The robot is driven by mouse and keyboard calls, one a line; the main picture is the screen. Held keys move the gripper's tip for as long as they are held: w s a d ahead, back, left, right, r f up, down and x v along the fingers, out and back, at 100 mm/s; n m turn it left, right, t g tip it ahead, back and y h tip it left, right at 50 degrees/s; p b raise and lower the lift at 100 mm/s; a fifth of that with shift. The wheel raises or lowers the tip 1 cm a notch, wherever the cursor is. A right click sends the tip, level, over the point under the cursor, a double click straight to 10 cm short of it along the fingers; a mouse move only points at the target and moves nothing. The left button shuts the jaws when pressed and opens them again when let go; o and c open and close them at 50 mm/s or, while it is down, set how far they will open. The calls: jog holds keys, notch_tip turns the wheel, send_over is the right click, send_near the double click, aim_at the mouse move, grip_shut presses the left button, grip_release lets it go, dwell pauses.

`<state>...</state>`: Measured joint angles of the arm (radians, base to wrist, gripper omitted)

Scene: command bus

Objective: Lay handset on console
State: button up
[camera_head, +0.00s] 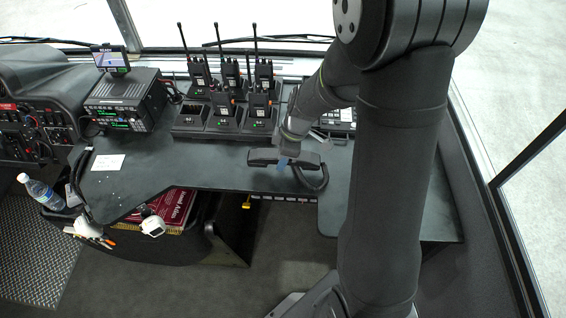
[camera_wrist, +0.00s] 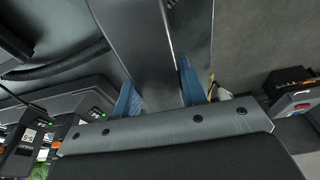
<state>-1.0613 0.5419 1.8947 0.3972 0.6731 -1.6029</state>
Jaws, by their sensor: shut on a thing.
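The handset (camera_head: 262,157) is a long black bar with a dark coiled cord hanging at its right. My gripper (camera_head: 283,163), with blue fingertips, is shut around its middle, near the front edge of the dark console top (camera_head: 215,165). I cannot tell whether the handset touches the surface or hangs just above it. In the wrist view the blue fingertips of my gripper (camera_wrist: 160,92) stand on both sides of the dark handset (camera_wrist: 145,40). My arm hides part of the console at the right.
Several handheld radios (camera_head: 228,80) with tall antennas stand in chargers behind the handset. A radio unit (camera_head: 128,100) with green displays and a small screen (camera_head: 110,58) is at the left. A white card (camera_head: 108,162) lies on the console's left part. The console between card and handset is clear.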

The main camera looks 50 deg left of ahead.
jog(key=shift+f, duration=1.8)
jog(key=o, duration=1.1)
jog(key=shift+f, duration=0.1)
jog(key=v, duration=1.2)
jog(key=shift+s+a, duration=0.1)
